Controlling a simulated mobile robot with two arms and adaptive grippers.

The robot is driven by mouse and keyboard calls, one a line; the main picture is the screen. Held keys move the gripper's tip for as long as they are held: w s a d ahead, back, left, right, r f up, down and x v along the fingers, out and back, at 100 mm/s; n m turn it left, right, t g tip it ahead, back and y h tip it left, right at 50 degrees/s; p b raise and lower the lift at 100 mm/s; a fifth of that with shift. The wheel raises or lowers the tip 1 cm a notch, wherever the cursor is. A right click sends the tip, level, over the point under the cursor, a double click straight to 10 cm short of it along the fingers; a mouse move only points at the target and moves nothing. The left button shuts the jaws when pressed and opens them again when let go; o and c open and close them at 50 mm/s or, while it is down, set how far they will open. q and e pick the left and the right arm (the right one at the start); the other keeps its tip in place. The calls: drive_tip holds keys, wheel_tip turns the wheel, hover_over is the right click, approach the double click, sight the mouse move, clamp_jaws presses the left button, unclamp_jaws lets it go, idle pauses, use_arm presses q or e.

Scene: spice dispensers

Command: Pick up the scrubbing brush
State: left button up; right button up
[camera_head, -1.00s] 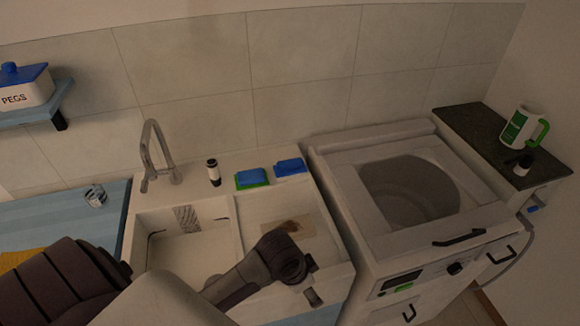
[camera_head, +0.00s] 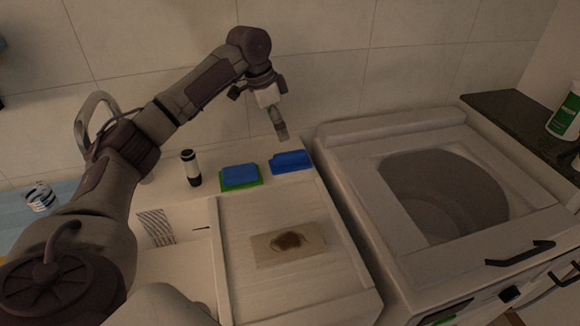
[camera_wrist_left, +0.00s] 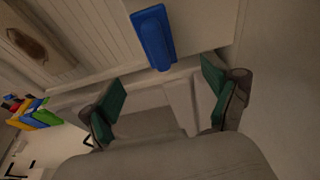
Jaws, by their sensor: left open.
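The blue scrubbing brush (camera_head: 291,161) lies on the back ledge of the sink unit, near its right corner. In the left wrist view, the blue brush (camera_wrist_left: 153,37) lies beyond the fingertips, a little left of the middle of the gap. My left gripper (camera_head: 276,122) is raised above and behind the brush, close to the tiled wall, and points downward. In the left wrist view, its green-padded fingers (camera_wrist_left: 163,88) are spread with nothing between them. The right gripper is not in view.
A blue block on a green base (camera_head: 240,176) sits left of the brush, with a black-and-white bottle (camera_head: 190,167) beyond it. A stained board (camera_head: 288,244) lies on the drainboard. A top-loading washer (camera_head: 375,225) stands to the right. The tap (camera_head: 88,118) is at left.

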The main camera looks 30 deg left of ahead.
sight(296, 153)
use_arm(q)
drive_tip(key=x, duration=0.3)
drive_tip(key=shift+d, duration=0.2)
drive_tip(key=x, duration=0.4)
drive_tip(key=shift+a+f+p, duration=0.1)
drive_tip(key=shift+f+p, duration=0.1)
drive_tip(key=shift+p, duration=0.1)
drive_tip(key=shift+w+f, duration=0.15)
drive_tip(key=shift+f, duration=0.3)
drive_tip(key=p+x, duration=0.1)
drive_tip(key=x, duration=0.4)
drive_tip(key=shift+r, duration=0.1)
drive_tip(key=c, duration=1.3)
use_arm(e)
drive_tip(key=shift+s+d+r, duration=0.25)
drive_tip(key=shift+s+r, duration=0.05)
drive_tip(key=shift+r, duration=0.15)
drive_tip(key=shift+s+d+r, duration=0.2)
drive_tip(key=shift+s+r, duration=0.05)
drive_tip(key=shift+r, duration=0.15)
